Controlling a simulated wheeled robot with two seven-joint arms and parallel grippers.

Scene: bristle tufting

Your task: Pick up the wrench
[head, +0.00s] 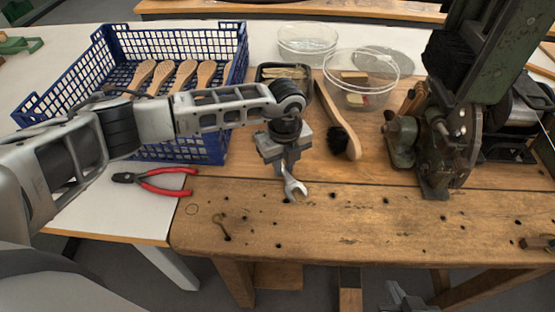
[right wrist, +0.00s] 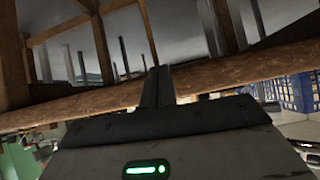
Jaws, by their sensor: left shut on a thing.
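The wrench (head: 292,186) is a silver metal tool. Its open-jaw end sticks out below my left gripper (head: 283,160), toward the front of the wooden bench. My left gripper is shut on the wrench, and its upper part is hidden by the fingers. I cannot tell whether the jaw end touches the bench top. My right gripper (right wrist: 158,86) shows in the right wrist view with its two dark fingers together, holding nothing visible. It is low, below the bench's front edge.
Red-handled pliers (head: 155,181) lie on the white table at left. A blue crate (head: 190,148) holds wooden brush bodies. A black-bristled brush (head: 339,125) and clear bowls (head: 308,42) lie behind the gripper. A green machine (head: 437,140) stands at right.

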